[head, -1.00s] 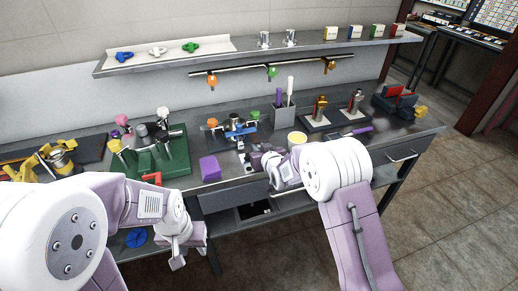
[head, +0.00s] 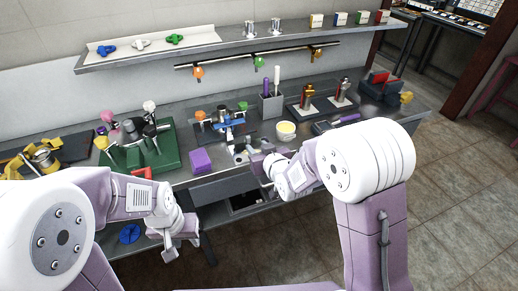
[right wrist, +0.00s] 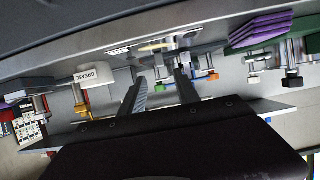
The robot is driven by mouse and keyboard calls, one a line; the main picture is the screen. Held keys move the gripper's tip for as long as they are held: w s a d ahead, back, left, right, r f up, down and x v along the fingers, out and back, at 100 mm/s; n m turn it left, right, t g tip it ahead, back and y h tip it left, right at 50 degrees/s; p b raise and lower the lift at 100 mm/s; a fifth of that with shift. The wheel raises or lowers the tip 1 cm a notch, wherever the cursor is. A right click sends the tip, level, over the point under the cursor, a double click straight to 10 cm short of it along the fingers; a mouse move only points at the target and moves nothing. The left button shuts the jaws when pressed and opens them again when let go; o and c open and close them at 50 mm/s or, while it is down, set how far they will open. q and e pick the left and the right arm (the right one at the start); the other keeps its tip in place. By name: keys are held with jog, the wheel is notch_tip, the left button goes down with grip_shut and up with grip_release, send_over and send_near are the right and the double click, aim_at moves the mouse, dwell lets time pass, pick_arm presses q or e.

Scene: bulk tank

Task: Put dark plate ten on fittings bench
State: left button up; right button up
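The long grey metal bench (head: 222,180) runs along the wall in the head view. I cannot pick out a dark plate marked ten in either view. My right gripper (head: 256,162) is at the bench's front edge, right of a purple block (head: 201,161). In the right wrist view my right gripper (right wrist: 158,72) has its two fingers apart with nothing gripped between them. The purple block looks like stacked slabs there (right wrist: 262,30). My left gripper (head: 170,248) hangs low in front of the bench; its fingers are too small to judge.
A green stand (head: 166,158) with knobbed fittings, a blue clamp fixture (head: 228,124), a grease tub (head: 286,131) and a grey tool holder (head: 270,106) crowd the bench top. A wall shelf (head: 230,46) hangs above. Open floor (head: 460,200) lies to the right.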

jog(key=shift+s+d+r, duration=0.15)
jog(key=shift+s+r, duration=0.05)
jog(key=shift+s, duration=0.25)
jog(key=s+d+f+m+g+h, duration=0.1)
jog(key=s+d+f+g, duration=0.2)
jog(key=s, duration=0.5)
jog(key=s+d+f+m+g+h, duration=0.1)
jog(key=s+d+f+g, duration=0.2)
jog(key=s+d+g, duration=0.2)
jog(key=s+d+f+m+g+h, duration=0.1)
jog(key=s+d+f+g+h, duration=0.1)
jog(key=s+d, duration=0.4)
jog(key=s+f+g, duration=0.1)
jog(key=s, duration=0.4)
jog(key=shift+s+d+f+m+g, duration=0.15)
jog(key=shift+s+d+m+g, duration=0.05)
jog(key=shift+m+g, duration=0.2)
notch_tip(320, 180, up, 9)
jog(key=p, duration=0.8)
jog(key=shift+p, duration=0.4)
